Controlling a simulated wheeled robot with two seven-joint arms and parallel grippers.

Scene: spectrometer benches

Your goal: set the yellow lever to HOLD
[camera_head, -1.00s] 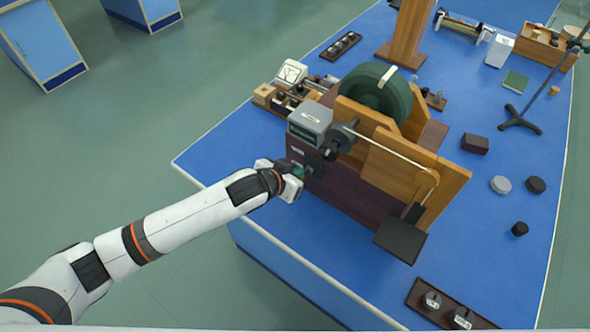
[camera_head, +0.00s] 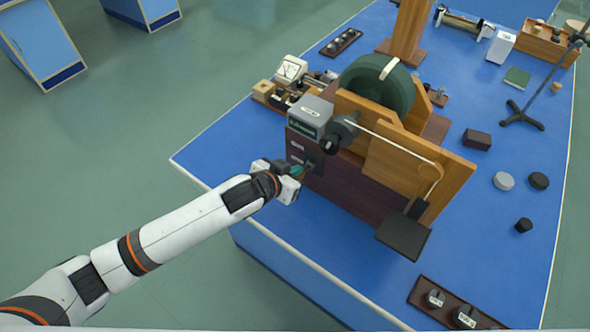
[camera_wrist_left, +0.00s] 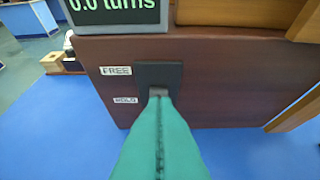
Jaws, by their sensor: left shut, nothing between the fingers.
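My left gripper (camera_head: 303,171) is shut and empty, with its teal fingers pointing at the dark front panel of the wooden machine (camera_head: 345,184). In the left wrist view the fingers (camera_wrist_left: 160,96) reach up to a black lever plate (camera_wrist_left: 172,73), whose lower part they cover. A FREE label (camera_wrist_left: 116,70) is left of the plate's top and a HOLD label (camera_wrist_left: 125,100) is lower. No yellow lever can be made out; the fingers may hide it. A small grey piece shows at the fingertips, and I cannot tell what it is or whether they touch it. My right gripper is not in view.
A display box (camera_head: 310,117) sits above the panel; in the left wrist view the display (camera_wrist_left: 115,10) reads 0.0 turns. A green wheel (camera_head: 378,87) and a black pad (camera_head: 403,235) belong to the machine.

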